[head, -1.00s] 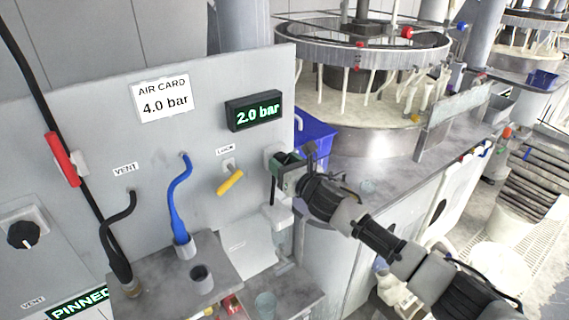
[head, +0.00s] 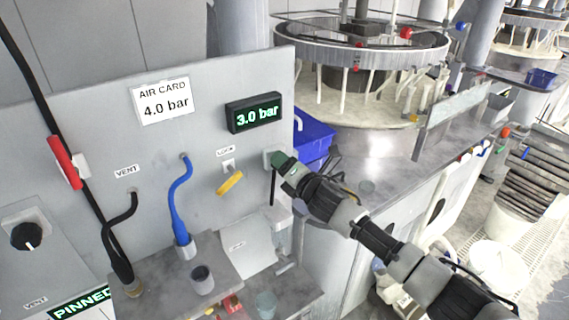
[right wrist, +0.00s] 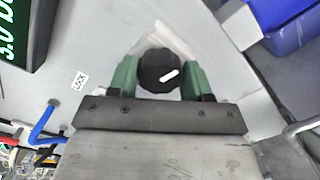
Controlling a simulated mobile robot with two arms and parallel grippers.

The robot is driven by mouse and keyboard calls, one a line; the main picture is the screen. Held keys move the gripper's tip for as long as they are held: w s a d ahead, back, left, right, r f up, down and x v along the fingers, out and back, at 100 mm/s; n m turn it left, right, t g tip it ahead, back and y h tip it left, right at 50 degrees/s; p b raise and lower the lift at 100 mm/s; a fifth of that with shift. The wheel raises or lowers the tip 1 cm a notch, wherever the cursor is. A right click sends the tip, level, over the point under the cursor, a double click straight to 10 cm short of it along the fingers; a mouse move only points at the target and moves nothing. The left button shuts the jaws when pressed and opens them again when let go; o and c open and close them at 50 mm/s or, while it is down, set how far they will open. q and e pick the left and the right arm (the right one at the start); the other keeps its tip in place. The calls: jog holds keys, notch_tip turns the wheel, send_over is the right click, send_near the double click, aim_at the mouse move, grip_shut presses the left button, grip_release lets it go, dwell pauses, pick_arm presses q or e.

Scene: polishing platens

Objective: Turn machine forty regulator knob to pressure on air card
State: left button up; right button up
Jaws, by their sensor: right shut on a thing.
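The air card (head: 163,101) on the grey panel reads 4.0 bar. The dark display (head: 254,114) to its right reads 3.0 bar in green digits; its edge also shows in the right wrist view (right wrist: 18,30). The regulator knob (right wrist: 158,72) is black and round with a white pointer mark. My right gripper (right wrist: 160,80) has its green fingers on both sides of the knob and is shut on it. In the head view my right gripper (head: 283,165) sits at the panel's right edge and hides the knob. My left gripper is not in view.
A yellow lock lever (head: 230,183) and a blue hose (head: 179,205) are on the panel left of my gripper. A blue bin (head: 314,140) stands just behind the panel edge. A black knob (head: 26,236) and a red-handled part (head: 63,160) are at the far left.

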jog(key=m, duration=0.6)
jog(key=shift+f+m+p, duration=0.1)
jog(key=shift+m+p, duration=0.2)
jog(key=shift+m, duration=0.1)
dwell(0.4)
jog(key=o, duration=0.9)
jog(key=shift+d, duration=0.1)
jog(key=shift+b+v, duration=1.55)
jog(key=shift+v, duration=3.85)
